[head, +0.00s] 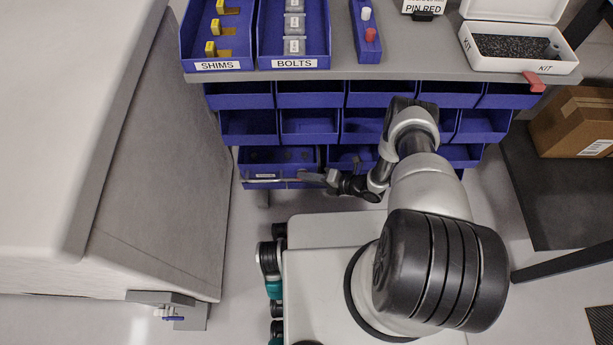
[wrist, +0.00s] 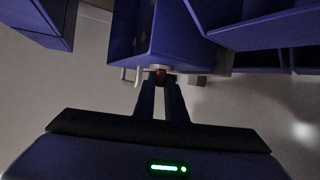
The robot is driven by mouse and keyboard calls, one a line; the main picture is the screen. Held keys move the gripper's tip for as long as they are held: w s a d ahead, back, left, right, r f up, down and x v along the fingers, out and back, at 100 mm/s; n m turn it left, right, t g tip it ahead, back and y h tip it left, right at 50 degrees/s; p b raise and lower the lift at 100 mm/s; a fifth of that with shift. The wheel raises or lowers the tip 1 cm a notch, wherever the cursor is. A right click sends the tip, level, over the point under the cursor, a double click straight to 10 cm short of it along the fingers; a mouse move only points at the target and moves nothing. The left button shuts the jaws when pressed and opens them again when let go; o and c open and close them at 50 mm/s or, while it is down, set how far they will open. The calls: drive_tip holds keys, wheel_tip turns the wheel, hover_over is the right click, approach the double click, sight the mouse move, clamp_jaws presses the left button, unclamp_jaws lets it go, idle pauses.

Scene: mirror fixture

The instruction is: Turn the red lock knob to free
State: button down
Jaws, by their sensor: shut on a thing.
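The red lock knob (wrist: 159,76) shows in the wrist view, small and dark red, at the lower front of a blue drawer (wrist: 165,40). My gripper (wrist: 160,84) has its two dark fingers closed on the knob, one on each side. The fingertips partly cover the knob, and I cannot tell which way it is turned. In the head view my gripper (head: 322,179) is at the front of the wide blue drawer (head: 257,170) on the bottom row. The knob is not clear in that view.
Rows of blue bins (head: 310,122) hang under a grey bench (head: 410,55). On the bench are a shims tray (head: 218,66), a bolts tray (head: 294,63) and a white kit box (head: 517,64). A large grey body (head: 165,190) stands on the left. A cardboard box (head: 572,122) is on the right.

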drive_tip(key=shift+f+y, duration=0.1)
drive_tip(key=shift+y, duration=0.5)
drive_tip(key=c, duration=1.8)
unclamp_jaws()
drive_tip(key=shift+d, duration=0.1)
